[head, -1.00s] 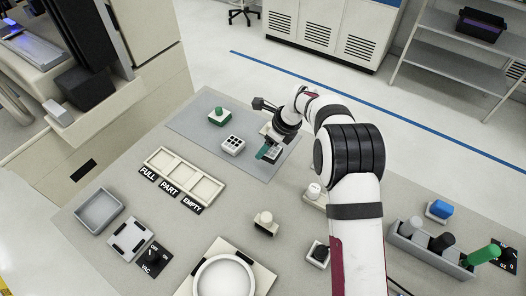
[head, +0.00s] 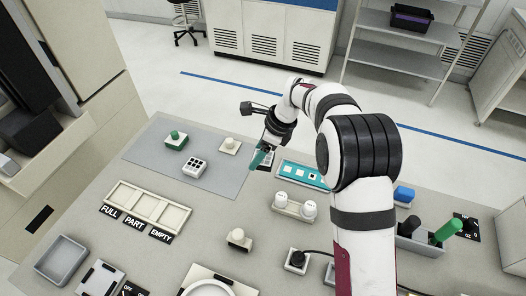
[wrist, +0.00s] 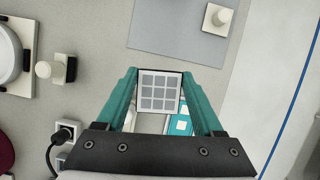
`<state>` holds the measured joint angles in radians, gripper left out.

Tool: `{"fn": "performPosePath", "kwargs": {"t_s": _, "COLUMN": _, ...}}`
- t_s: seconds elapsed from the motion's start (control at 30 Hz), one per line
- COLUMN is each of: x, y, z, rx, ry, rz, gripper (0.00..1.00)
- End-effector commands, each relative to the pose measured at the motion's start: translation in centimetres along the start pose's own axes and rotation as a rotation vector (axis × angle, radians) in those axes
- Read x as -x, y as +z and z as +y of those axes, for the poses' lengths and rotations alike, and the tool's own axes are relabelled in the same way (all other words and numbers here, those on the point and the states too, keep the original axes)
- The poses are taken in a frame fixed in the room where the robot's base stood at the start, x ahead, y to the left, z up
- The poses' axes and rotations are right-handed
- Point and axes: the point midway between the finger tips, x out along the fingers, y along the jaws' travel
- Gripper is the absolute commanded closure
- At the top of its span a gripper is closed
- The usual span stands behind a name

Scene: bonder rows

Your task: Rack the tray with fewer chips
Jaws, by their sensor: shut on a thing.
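My gripper (head: 262,159) is shut on a small tray, with its teal fingers on either side. In the wrist view the held tray (wrist: 159,92) is pale with a three-by-three grid of grey squares; I cannot tell which squares are chips and which are empty pockets. In the head view it is mostly hidden by the gripper, near the grey mat's right edge. Another small white tray (head: 195,166) with several dark squares lies on the mat, left of my gripper. The rack (head: 146,207), a cream frame with three slots labelled FULL, PART and EMPTY, stands front left; its slots look empty.
The grey mat (head: 218,182) also bears a green knob (head: 175,141) and a white knob (head: 230,145). A teal board (head: 302,175) lies right of my gripper. A white two-knob block (head: 294,206) and another knob (head: 238,238) stand nearer. Bench between mat and rack is clear.

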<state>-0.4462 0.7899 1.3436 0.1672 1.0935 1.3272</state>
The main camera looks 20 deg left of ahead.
Motion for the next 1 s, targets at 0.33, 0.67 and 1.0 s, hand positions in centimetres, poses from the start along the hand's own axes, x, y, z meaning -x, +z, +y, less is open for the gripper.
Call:
{"fn": "performPosePath", "kwargs": {"t_s": 0.33, "x": -6.6, "y": 10.9, "z": 7.5, "rx": 0.709, "ry": 0.279, "rz": 0.023, "gripper": 0.86}}
{"fn": "performPosePath", "kwargs": {"t_s": 0.67, "x": -11.0, "y": 17.6, "z": 17.3, "rx": 1.292, "ry": 0.529, "rz": -0.002, "gripper": 0.86}}
{"fn": "performPosePath", "kwargs": {"t_s": 1.0, "x": -11.2, "y": 17.9, "z": 18.1, "rx": 1.335, "ry": 0.548, "rz": -0.008, "gripper": 0.86}}
